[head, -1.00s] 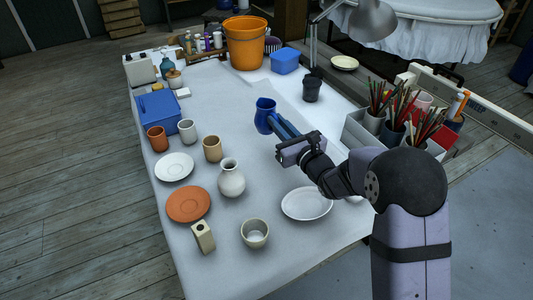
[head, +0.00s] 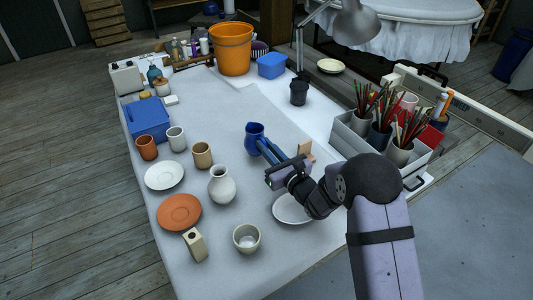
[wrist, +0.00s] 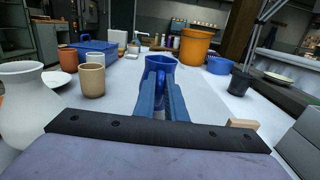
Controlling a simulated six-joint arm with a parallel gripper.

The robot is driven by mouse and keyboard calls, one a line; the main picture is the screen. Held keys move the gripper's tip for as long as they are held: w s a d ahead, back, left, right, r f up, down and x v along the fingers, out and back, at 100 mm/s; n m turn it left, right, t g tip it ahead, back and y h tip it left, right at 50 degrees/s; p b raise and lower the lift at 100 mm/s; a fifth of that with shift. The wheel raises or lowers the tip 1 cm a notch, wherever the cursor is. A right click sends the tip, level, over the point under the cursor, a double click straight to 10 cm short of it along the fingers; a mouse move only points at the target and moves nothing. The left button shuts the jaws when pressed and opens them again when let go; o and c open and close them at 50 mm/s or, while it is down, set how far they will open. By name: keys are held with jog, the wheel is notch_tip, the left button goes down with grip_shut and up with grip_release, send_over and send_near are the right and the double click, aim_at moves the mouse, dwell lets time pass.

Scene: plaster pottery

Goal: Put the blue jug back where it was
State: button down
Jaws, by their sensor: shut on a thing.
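The blue jug (head: 254,136) is in the middle of the table in the head view. My gripper (head: 268,149) is shut on it from the near side. In the wrist view the jug (wrist: 160,70) stands upright between the tips of my two blue fingers (wrist: 161,92). The fingers hide its lower part, and I cannot tell whether its base touches the table.
A white vase (head: 222,185) and a tan cup (head: 202,155) stand to the left. A white plate (head: 291,209) lies under my arm. A wooden block (head: 305,149) is right of my gripper, and a black cup (head: 299,92) stands further back. Cloth beyond the jug is clear.

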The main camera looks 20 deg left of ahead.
jog(key=shift+f, duration=1.35)
jog(key=shift+f, duration=0.15)
jog(key=c, duration=2.2)
grip_release()
jog(key=shift+f, duration=0.15)
jog(key=o, duration=0.4)
jog(key=shift+r, duration=0.25)
jog(key=b+v, duration=0.1)
jog(key=v, duration=1.1)
jog(key=shift+b, duration=0.3)
